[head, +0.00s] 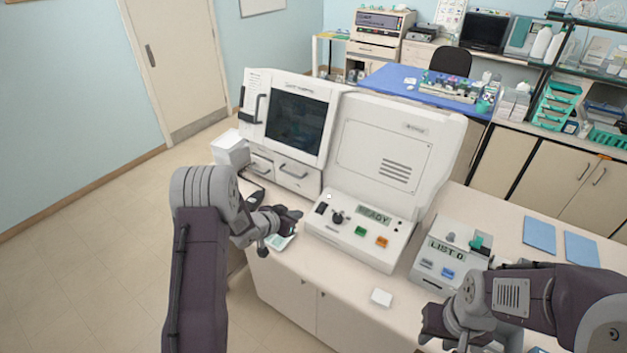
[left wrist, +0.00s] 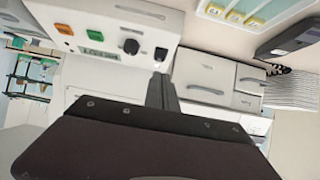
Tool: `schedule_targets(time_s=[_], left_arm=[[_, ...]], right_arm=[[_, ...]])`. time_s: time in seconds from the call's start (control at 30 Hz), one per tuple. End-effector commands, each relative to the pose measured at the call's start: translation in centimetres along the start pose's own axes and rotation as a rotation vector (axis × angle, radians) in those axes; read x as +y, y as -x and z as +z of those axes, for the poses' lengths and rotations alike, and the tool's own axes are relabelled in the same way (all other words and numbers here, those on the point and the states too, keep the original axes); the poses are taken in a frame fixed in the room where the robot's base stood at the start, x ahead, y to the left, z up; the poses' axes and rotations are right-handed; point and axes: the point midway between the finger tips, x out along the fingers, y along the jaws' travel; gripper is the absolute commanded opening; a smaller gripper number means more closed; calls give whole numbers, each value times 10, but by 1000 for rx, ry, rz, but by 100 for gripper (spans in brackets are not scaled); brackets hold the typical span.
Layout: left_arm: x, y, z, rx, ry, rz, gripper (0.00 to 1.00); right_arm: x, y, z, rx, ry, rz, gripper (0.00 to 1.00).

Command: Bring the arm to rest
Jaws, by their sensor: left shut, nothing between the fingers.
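My left arm reaches in from the left in the head view. Its gripper (head: 284,222) is over the front left of the bench, beside the staining machine (head: 350,232), whose display reads READY. In the left wrist view my left gripper (left wrist: 161,90) has its fingers together with nothing between them. A small pale tray (head: 279,242) lies on the bench just below it, partly covered by the gripper. The tray also shows in the left wrist view (left wrist: 240,12), with several yellow-marked labels. My right gripper (head: 437,325) is at the lower right, over the bench's front edge; its fingers are unclear.
A smaller device (head: 447,255) with a LIST display stands near my right arm. A white block (head: 381,298) lies at the bench front. Two blue mats (head: 540,235) lie to the right. A white box (head: 231,148) stands at the left end. The floor on the left is clear.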

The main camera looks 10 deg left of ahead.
Motion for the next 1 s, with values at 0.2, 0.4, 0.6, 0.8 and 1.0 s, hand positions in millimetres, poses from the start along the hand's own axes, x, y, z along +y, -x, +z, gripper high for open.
schedule_targets(time_s=[0.2, 0.4, 0.6, 0.8, 1.0], left_arm=[[19, -13, -18, 59, -63, 23, 0], [67, 19, -37, 69, -64, -71, 0], [91, 95, 93, -364, 155, -226, 0], [126, 162, 189, -753, 322, -221, 0], [142, 186, 213, -900, 341, -186, 0]], right_arm=[[1, -29, 3, 0, 0, 0, 36], [2, -96, 10, -1, 0, 0, 36], [2, -122, 13, 0, 0, 0, 36], [2, -117, 12, 0, 0, 0, 36], [2, -117, 12, 0, 0, 0, 36]])
